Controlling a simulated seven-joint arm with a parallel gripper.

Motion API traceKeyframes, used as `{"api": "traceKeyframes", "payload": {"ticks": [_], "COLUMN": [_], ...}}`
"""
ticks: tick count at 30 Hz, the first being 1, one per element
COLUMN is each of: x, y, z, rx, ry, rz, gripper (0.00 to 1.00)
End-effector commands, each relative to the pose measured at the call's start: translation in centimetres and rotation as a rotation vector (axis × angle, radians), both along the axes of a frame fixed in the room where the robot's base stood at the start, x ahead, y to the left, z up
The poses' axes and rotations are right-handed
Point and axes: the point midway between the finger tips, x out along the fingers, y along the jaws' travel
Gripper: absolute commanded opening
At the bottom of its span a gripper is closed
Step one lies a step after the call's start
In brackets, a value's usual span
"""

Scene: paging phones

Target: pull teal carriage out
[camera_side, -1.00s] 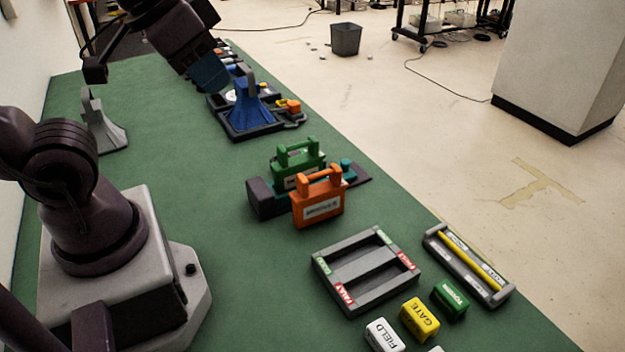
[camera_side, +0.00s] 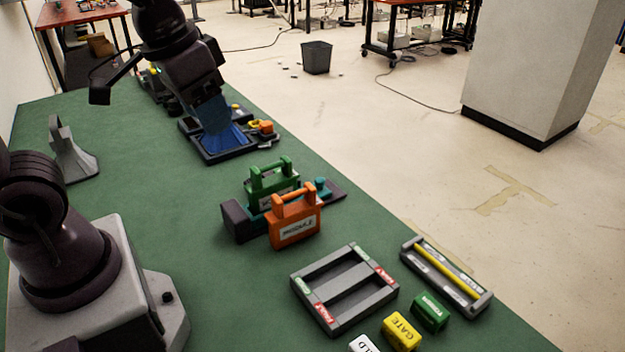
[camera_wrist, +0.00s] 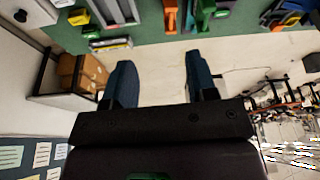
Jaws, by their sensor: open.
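The teal carriage (camera_side: 321,187) sits in a dark holder (camera_side: 238,222) at the middle of the green table; only its right end and a strip show clearly. A green handled module (camera_side: 272,172) and an orange handled module (camera_side: 296,228) stand at it and hide much of it. The orange module (camera_wrist: 170,14) shows at the top there.
A grey two-slot tray (camera_side: 345,318), a grey rack with a yellow rod (camera_side: 445,272) and several labelled blocks (camera_side: 401,331) lie in front right. A grey stand (camera_side: 75,158) is at the left. The table between the grey stand and the dark holder is clear.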

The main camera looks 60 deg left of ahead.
Motion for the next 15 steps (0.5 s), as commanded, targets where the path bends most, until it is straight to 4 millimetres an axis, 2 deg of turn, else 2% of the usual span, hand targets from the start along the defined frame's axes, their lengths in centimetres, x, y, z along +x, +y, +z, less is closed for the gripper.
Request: {"api": "traceKeyframes", "payload": {"ticks": [1,8,11,15], "x": [1.6,8.7,12.0,16.2], "y": [0.5,3.0,4.3,6.4], "z": [-0.6,-3.4,-5.5,-9.1], "rx": [-0.001,-0.004,-0.007,-0.013], "ry": [0.046,0.186,0.236,0.298], "rz": [0.012,0.010,-0.008,-0.044], "gripper": [0.52,0.52,0.52,0.52]}}
